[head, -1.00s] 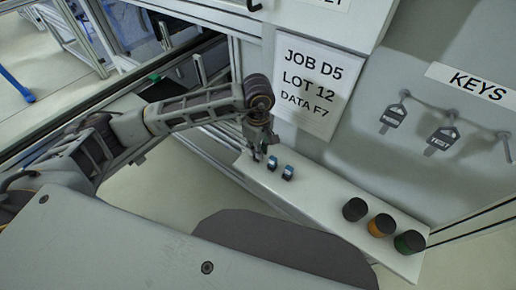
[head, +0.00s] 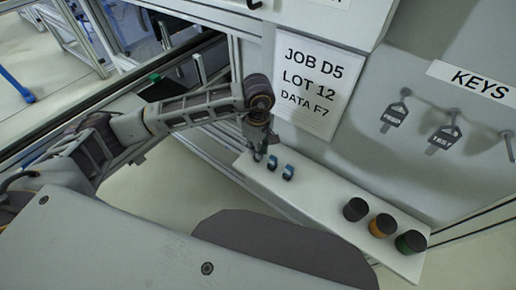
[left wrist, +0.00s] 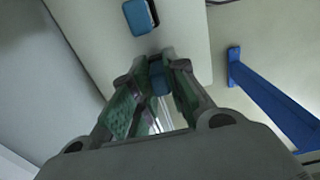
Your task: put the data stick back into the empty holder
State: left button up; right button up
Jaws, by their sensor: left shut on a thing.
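My left gripper (head: 258,155) is low over the left end of the white shelf, just left of two blue-topped data sticks, the nearer-to-gripper one (head: 272,162) and the farther one (head: 288,173). In the left wrist view the gripper (left wrist: 155,85) is shut on a blue data stick (left wrist: 157,78) between its green-padded fingers. Another blue stick (left wrist: 138,17) in a dark holder shows ahead of it. The held stick's lower end and the empty holder are hidden; I cannot tell whether they touch. My right gripper is not in view.
The white shelf (head: 325,194) carries black, orange and green round knobs (head: 381,225) at its right end. A job sign (head: 312,88) hangs on the wall behind, and keys (head: 444,139) hang at the right. The shelf middle is clear.

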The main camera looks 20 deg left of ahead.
pick_arm(q)
jog(key=shift+f+b, duration=0.1)
jog(key=shift+b, duration=0.25)
dwell(0.3)
dwell(0.4)
jog(key=o, duration=1.4)
jog(key=shift+r+p, duration=1.5)
jog(key=shift+r, duration=2.55)
